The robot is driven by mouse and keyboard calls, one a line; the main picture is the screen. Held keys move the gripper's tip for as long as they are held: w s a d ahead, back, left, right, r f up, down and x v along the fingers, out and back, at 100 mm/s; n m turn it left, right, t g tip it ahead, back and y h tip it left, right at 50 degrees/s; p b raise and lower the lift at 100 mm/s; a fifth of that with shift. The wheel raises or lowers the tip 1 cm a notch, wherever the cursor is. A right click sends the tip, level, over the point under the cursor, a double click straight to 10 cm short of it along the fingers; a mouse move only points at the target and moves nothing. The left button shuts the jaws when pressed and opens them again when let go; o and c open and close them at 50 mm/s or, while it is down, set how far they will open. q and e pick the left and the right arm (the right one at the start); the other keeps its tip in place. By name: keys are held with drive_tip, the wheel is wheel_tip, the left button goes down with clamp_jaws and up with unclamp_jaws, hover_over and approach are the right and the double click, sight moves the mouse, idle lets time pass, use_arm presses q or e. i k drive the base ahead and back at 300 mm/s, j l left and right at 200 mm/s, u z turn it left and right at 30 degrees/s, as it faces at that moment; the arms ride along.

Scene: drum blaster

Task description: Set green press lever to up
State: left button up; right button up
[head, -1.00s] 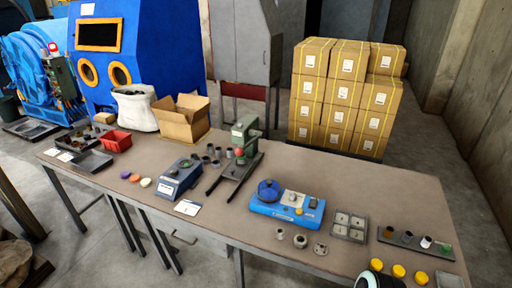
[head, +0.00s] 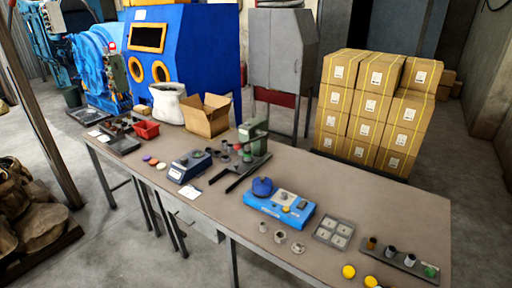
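The green press (head: 256,138) stands on the workbench (head: 330,185), a little left of the bench's middle and near its back edge. It has an upright grey-green body on a dark base with two dark rails (head: 243,178) reaching toward the front. A small red knob (head: 247,149) shows low at the front of the press. The lever itself is too small to make out, so I cannot tell its position. Neither of my grippers is in view.
Small dark cups (head: 226,148) stand just left of the press. A blue scale-like device (head: 190,166) and a blue unit (head: 279,208) sit nearer the front. An open carton (head: 207,118) is behind left. Stacked boxes (head: 375,115) stand beyond the bench.

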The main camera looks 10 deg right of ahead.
sight(263, 134)
drive_tip(key=k+l+u, duration=0.1)
drive_tip(key=l, duration=0.25)
drive_tip(key=k+l+u, duration=0.2)
drive_tip(key=k+l, duration=0.15)
drive_tip(key=l, duration=0.25)
drive_tip(key=k+l+u, duration=0.1)
drive_tip(key=l, duration=0.7)
drive_tip(key=k+l+u, duration=0.15)
drive_tip(key=l, duration=0.25)
drive_tip(key=k+l+u, duration=0.1)
drive_tip(key=l, duration=0.3)
drive_tip(key=i+j+z, duration=0.1)
drive_tip(key=z, duration=0.35)
drive_tip(key=i+j+z, duration=0.1)
drive_tip(key=j+z, duration=0.2)
drive_tip(key=z, duration=0.15)
drive_tip(key=j+z, duration=0.25)
drive_tip(key=z, duration=0.15)
drive_tip(key=j+z, duration=0.45)
drive_tip(key=j, duration=0.6)
drive_tip(key=j+z, duration=0.1)
drive_tip(key=j, duration=1)
drive_tip(key=k+j+z, duration=0.1)
drive_tip(key=j, duration=0.95)
